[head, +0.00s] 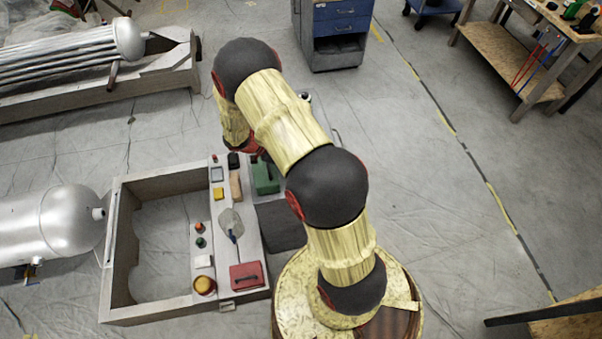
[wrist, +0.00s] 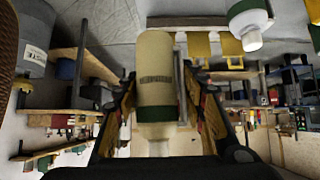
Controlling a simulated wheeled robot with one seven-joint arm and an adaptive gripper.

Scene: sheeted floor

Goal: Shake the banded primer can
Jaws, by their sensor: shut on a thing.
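A cream can with a dark green band (wrist: 158,50) stands out in the wrist view, with blurred dark lettering on its side. My gripper (wrist: 158,75) is shut on it, with one finger on each side of the can. The can's narrow pale end shows at the bottom of the view. The floor is at the top of the wrist view, so that picture is turned over. In the head view my arm hides the gripper and most or all of the can.
A concrete frame (head: 150,312) carries a red case (head: 246,275), an amber jar (head: 204,285), a green case (head: 265,177) and small items. A metal tank (head: 60,220) lies left. A blue drawer cabinet (head: 340,35) and a wooden workbench (head: 515,75) stand behind.

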